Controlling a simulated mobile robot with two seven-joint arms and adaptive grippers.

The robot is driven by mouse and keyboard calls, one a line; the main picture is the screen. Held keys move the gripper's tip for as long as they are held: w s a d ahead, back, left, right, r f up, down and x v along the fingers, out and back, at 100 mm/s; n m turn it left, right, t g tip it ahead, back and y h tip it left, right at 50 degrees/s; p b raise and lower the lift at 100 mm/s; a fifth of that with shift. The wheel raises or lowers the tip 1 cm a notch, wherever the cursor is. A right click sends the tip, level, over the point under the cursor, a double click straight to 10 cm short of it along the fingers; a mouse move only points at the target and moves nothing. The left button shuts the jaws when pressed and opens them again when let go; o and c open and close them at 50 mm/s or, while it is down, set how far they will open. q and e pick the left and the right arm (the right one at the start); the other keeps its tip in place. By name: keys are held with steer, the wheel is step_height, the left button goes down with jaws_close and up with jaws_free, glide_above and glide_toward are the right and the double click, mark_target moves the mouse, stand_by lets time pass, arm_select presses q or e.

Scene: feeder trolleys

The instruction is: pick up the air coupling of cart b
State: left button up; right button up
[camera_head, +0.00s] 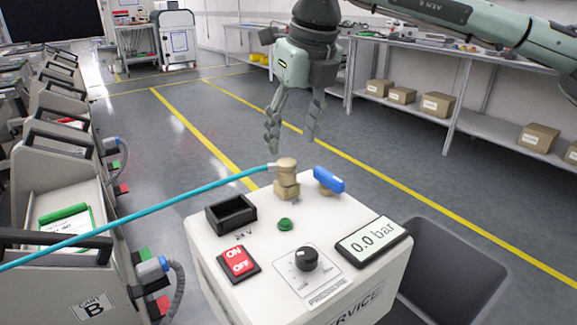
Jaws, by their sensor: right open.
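A tan air coupling (286,164) at the end of a teal hose (170,200) sits upright on a tan fitting (287,188) on top of the white service box (215,268). The hose runs off to the left, past cart B (60,277), marked by its label. My right gripper (291,143) points down with its fingers apart and empty. In the picture it is just above the coupling; its exact distance is hard to tell. My left gripper is not in view.
The box top also carries a blue lever (329,180), black socket (231,213), green button (285,224), red ON/OFF switch (238,263), pressure knob (306,259) and 0.0 bar display (372,241). A grey bin (470,260) stands at right. Open floor lies behind.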

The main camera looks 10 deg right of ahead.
mark_target(287, 161)
steer(key=x, duration=0.6)
steer(key=shift+s+f+p, duration=0.15)
steer(key=shift+s+p, duration=0.15)
steer(key=shift+p, duration=0.05)
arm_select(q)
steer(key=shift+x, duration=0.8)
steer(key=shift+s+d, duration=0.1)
arm_select(e)
steer(key=shift+c, duration=0.6)
jaws_close()
